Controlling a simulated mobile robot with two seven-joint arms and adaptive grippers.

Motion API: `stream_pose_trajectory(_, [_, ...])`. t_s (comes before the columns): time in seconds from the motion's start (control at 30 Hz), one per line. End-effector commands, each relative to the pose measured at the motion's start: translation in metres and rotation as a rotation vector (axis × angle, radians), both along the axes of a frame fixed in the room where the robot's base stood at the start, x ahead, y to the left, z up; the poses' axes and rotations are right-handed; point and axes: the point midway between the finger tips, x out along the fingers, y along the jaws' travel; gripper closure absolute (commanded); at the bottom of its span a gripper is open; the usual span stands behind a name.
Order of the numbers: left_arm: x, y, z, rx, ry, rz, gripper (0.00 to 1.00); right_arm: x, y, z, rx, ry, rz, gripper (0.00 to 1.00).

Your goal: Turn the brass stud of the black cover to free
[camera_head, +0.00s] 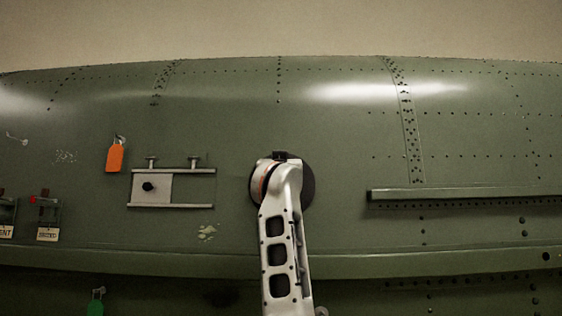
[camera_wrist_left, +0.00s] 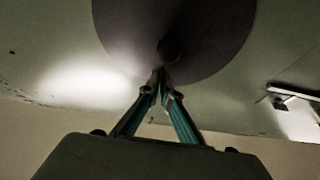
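The black cover is a round dark disc on the green fuselage. In the head view only its right edge (camera_head: 309,182) shows beside my arm; in the left wrist view the disc (camera_wrist_left: 215,35) fills the top middle. A small dark round knob (camera_wrist_left: 169,47), seemingly the stud, stands at its lower middle; no brass colour shows. My left gripper (camera_wrist_left: 161,76) points at the disc with its fingertips together just below the knob. I cannot tell whether they touch it. In the head view my arm hides the gripper and the stud. My right gripper is not in view.
An orange tag (camera_head: 115,157) hangs at the left. A pale plate between rails (camera_head: 152,188) sits left of my arm. Small labelled switches (camera_head: 46,205) are at the far left, and a green tag (camera_head: 95,306) hangs low. A long ledge (camera_head: 465,193) projects on the right.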

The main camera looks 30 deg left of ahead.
Motion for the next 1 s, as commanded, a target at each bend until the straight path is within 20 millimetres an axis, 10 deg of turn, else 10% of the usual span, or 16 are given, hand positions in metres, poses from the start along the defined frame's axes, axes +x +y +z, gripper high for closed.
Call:
stream_pose_trajectory(0.57, [0.0001,-0.0009,0.0001,-0.024,-0.016,-0.001,1.0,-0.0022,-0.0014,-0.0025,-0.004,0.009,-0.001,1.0])
stream_pose_trajectory(0.63, [0.0001,-0.001,0.0001,-0.023,-0.015,-0.001,0.8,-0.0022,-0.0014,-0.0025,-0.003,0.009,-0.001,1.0])
stream_pose_trajectory(1.0, [0.0,-0.0006,0.0019,-0.023,-0.015,-0.001,0.8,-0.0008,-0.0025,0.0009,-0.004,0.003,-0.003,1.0])
